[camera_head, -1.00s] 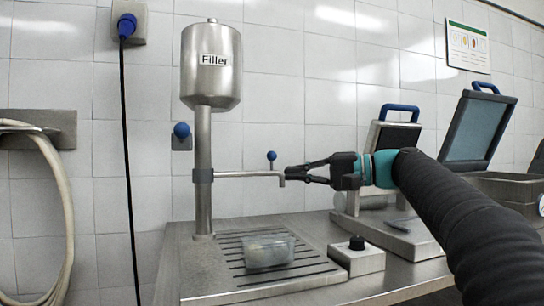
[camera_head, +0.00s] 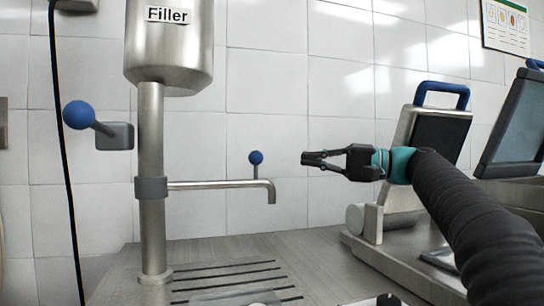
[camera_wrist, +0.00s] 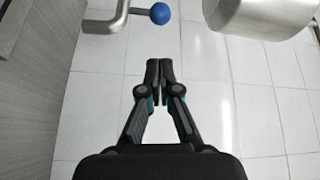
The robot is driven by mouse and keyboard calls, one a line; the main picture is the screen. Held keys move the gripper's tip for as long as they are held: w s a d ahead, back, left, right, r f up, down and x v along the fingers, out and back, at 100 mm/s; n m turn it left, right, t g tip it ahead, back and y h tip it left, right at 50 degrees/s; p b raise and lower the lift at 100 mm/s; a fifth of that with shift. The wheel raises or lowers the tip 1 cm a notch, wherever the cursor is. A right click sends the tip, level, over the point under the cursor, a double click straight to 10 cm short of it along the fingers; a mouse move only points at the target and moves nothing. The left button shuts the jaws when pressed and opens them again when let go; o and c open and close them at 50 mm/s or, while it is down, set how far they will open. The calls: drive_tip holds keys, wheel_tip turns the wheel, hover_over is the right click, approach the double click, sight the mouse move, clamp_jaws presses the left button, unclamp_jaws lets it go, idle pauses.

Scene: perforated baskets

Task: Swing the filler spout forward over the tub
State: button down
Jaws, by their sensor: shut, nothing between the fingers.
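The filler spout (camera_head: 222,185) is a thin metal pipe running right from a grey collar on the filler's post (camera_head: 152,215), with its tip bent down. A small blue ball knob (camera_head: 256,158) stands on it near the tip. My gripper (camera_head: 304,158) is shut and empty, to the right of the spout tip and apart from it. In the wrist view the shut fingers (camera_wrist: 160,64) point toward the wall, with the blue knob (camera_wrist: 160,13) and pipe end above. The clear tub (camera_head: 240,298) is mostly cut off at the bottom edge.
The steel filler tank (camera_head: 170,50) tops the post. A lever with a blue ball (camera_head: 79,115) sticks out at left. A slotted drip tray (camera_head: 225,272) lies below the spout. A machine with a blue-handled lid (camera_head: 440,130) stands at right. Tiled wall lies behind.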

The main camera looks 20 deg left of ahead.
drive_tip(key=shift+s+a, duration=0.1)
drive_tip(key=shift+a, duration=0.15)
drive_tip(key=a+p, duration=0.1)
drive_tip(key=a, duration=0.8)
drive_tip(key=shift+s+a+r, duration=0.15)
drive_tip(key=shift+a+r, duration=0.2)
drive_tip(key=shift+a, duration=0.05)
